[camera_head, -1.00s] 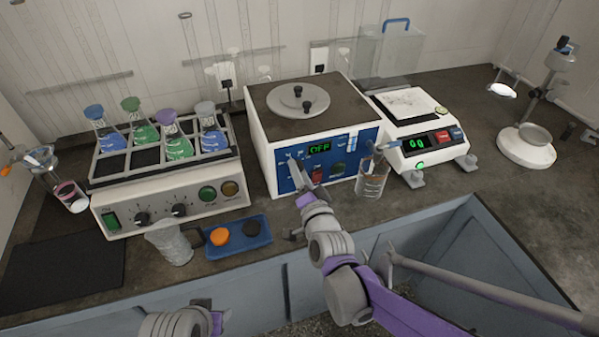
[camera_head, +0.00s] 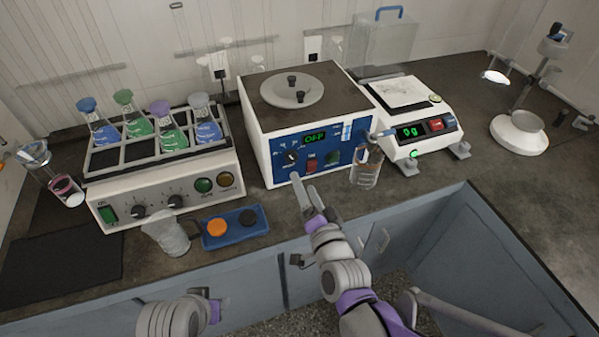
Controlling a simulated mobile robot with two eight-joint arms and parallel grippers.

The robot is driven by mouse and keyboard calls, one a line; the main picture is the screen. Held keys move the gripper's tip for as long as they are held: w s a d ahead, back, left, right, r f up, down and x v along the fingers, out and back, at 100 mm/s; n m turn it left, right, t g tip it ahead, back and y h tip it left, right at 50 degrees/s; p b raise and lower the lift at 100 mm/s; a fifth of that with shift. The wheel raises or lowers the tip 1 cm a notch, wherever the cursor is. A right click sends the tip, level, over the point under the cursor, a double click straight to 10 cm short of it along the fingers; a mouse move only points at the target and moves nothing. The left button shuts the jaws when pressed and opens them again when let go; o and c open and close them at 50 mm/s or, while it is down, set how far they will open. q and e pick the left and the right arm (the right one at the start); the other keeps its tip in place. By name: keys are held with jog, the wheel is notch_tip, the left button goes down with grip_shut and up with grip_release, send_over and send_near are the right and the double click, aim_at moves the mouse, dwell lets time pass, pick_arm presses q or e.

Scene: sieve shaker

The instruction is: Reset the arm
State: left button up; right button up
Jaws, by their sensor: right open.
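My right gripper (camera_head: 302,188) is in front of the lower left part of the blue front panel of the white sieve shaker (camera_head: 264,150). Its jaws are open and I see nothing between them. Its tips look close to the panel's lower edge; I cannot tell the exact gap. The shaker's display reads OFF, with a knob and a red switch below it. My right arm reaches up from the bottom of the picture. My left arm is at the bottom left, in front of the counter; its gripper (camera_head: 207,300) shows only in small part, jaws unclear.
A glass beaker (camera_head: 366,172) stands just right of the gripper. A blue tray (camera_head: 258,236) with orange and black discs lies to its left, beside a clear vessel (camera_head: 166,235). A flask shaker (camera_head: 160,190) stands left, a balance (camera_head: 422,132) right. The dark front-left mat (camera_head: 62,252) is bare.

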jog(key=shift+v, duration=0.85)
jog(key=s+d+f+n+g+h+p, duration=0.2)
jog(key=s+d+n+g+h+p, duration=0.2)
jog(key=s+d+n+g+p, duration=0.4)
jog(key=s+d+g+p, duration=0.1)
jog(key=s+d+g, duration=0.2)
jog(key=s+d, duration=0.3)
jog(key=shift+s+h, duration=0.3)
jog(key=shift+s, duration=1.3)
jog(key=shift+d, duration=0.15)
